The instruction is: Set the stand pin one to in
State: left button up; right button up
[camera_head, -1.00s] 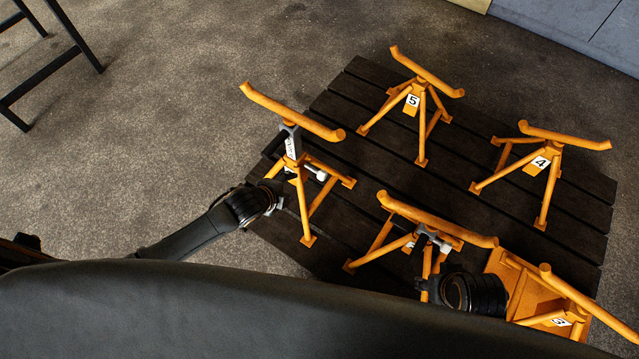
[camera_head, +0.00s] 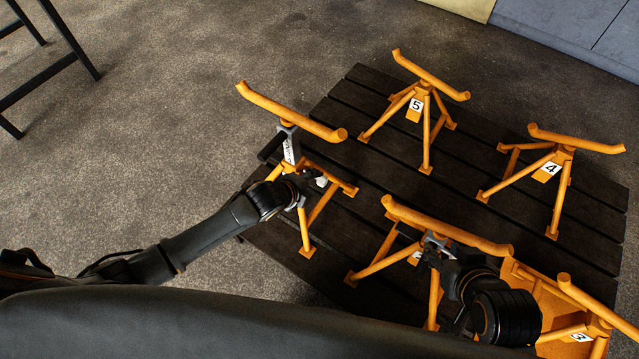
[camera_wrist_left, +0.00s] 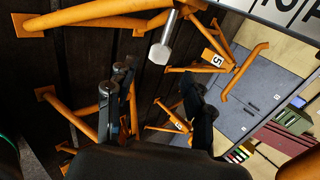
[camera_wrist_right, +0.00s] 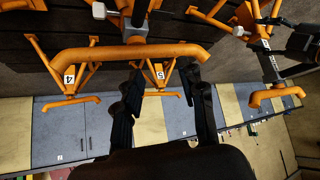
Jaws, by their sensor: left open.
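The left orange stand (camera_head: 290,111) has its saddle raised on a grey post with a white scale. Its pin is largely hidden by my left gripper (camera_head: 314,183) in the head view; in the left wrist view a grey pin (camera_wrist_left: 160,52) with a faceted head shows. My left gripper (camera_wrist_left: 155,95) is open, its fingers apart and the pin head beyond them. The middle stand (camera_head: 448,225) has its number plate mostly covered. My right gripper (camera_head: 432,248) is beside its upper part; in the right wrist view (camera_wrist_right: 160,95) it is open and empty. I cannot read which stand is number one.
Stand 5 (camera_head: 426,115), stand 4 (camera_head: 557,172) and stand 3 (camera_head: 580,337) stand on or around the dark slatted pallet (camera_head: 470,140). An orange plate-like part (camera_head: 548,290) lies near stand 3. A black frame (camera_head: 55,65) stands at upper left.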

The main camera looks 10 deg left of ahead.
aim_at(320, 182)
pick_arm(q)
jog(key=b+x, duration=0.1)
jog(key=x, duration=0.1)
jog(key=shift+w+d+f, duration=0.1)
jog(key=shift+w+f, duration=0.15)
jog(key=shift+f, duration=0.1)
jog(key=b+x, duration=0.1)
jog(key=x, duration=0.1)
jog(key=shift+w+d+f, duration=0.1)
jog(key=shift+w+f, duration=0.3)
jog(key=shift+w, duration=0.05)
pick_arm(e)
jog(key=w+a+r+t+y, duration=0.2)
jog(key=w+a+r+t, duration=0.1)
jog(key=w+r+t, duration=0.4)
jog(key=shift+w+a+r, duration=0.25)
jog(key=shift+w+r, duration=0.35)
jog(key=shift+r, duration=0.75)
pick_arm(q)
grip_shut()
